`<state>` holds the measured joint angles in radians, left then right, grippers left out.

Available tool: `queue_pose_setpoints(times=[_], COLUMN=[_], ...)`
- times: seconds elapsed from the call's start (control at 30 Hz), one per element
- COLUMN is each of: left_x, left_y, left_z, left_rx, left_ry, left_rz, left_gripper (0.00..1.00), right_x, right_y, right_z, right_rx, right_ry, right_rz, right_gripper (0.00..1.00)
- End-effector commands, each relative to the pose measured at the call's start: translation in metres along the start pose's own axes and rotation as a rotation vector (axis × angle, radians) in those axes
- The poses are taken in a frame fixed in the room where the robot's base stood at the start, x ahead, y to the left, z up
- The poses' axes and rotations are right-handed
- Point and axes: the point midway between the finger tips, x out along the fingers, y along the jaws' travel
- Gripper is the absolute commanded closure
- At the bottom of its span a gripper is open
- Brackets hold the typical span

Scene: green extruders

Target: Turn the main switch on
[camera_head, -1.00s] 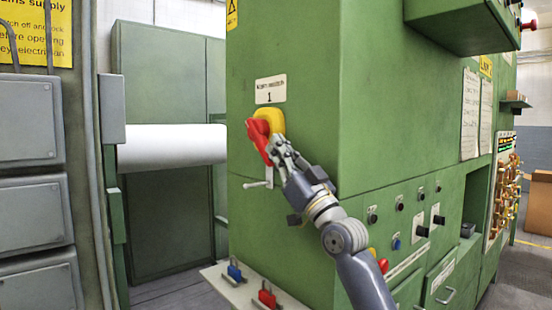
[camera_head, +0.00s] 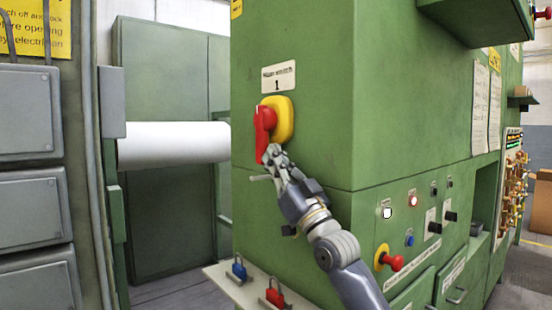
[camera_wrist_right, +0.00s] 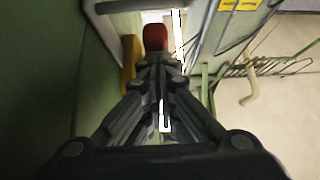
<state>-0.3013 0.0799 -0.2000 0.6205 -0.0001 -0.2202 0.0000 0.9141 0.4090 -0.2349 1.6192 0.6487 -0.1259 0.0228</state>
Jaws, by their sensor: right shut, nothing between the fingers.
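The main switch has a red handle (camera_head: 263,133) on a yellow plate (camera_head: 285,118), on the green cabinet's front face under a label (camera_head: 279,77) with a "1". The handle stands about upright. My right gripper (camera_head: 272,154) is shut and empty, with its fingertips at the handle's lower end. Whether they touch it I cannot tell. In the right wrist view, the red handle (camera_wrist_right: 155,38) shows just beyond the closed fingertips (camera_wrist_right: 157,62), and the yellow plate (camera_wrist_right: 130,60) is to their left. My left gripper is not in view.
A small lever (camera_head: 261,178) sticks out beside my right gripper. Below, a ledge (camera_head: 222,281) holds a blue padlock (camera_head: 239,268) and a red one (camera_head: 275,292). On the side panel, a white lamp (camera_head: 387,213) and a red lamp (camera_head: 413,201) are lit, above a red knob (camera_head: 396,263).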

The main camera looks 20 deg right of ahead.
Motion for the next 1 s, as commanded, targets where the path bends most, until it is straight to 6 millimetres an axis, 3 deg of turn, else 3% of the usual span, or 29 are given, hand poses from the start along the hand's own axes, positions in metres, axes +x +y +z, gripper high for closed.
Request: queue_pose_setpoints(times=[0.67,0.87,1.0], left_x=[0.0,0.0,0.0], left_y=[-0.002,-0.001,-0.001], left_z=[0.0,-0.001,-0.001], left_rx=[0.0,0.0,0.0], left_ry=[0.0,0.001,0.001], left_rz=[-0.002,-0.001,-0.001], left_gripper=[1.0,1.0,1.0], right_x=[-0.002,-0.024,-0.051], right_y=[0.0,0.0,0.0], right_z=[0.005,0.005,0.003], right_rx=[0.001,0.001,-0.001], right_ry=[-0.008,-0.008,-0.006], right_rz=[0.001,0.001,0.001], right_gripper=[1.0,1.0,1.0])
